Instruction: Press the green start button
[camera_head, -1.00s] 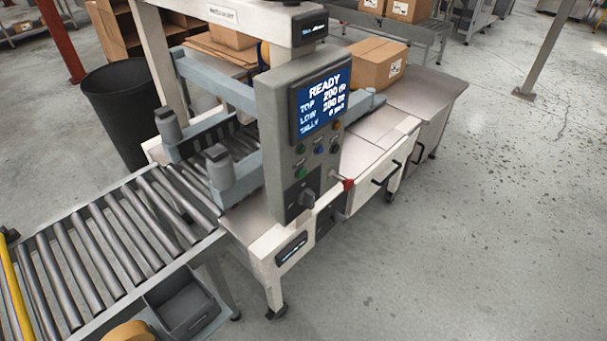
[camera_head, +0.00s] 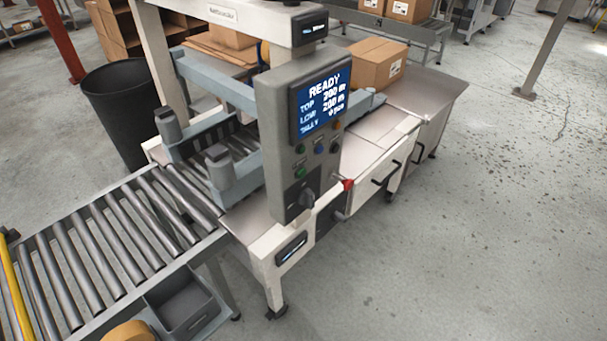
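The grey control panel (camera_head: 282,160) stands upright on the front of the machine, its face turned to the right. Its blue screen (camera_head: 321,99) reads READY with several lines of smaller text. Below the screen are small buttons. A green button (camera_head: 300,173) sits low on the panel's left side, and a smaller, darker green one (camera_head: 300,149) sits above it. A blue button (camera_head: 319,148) is to the right. A dark rotary knob (camera_head: 307,198) is beneath them. Neither of my grippers shows in the view, and nothing covers the panel face.
A roller conveyor (camera_head: 100,245) leads in from the left, with a grey bin (camera_head: 184,305) beside it. A red knob (camera_head: 348,185) projects at the machine's right side. A black waste bin (camera_head: 125,110) and cardboard boxes (camera_head: 376,64) stand behind. The floor at the right is clear.

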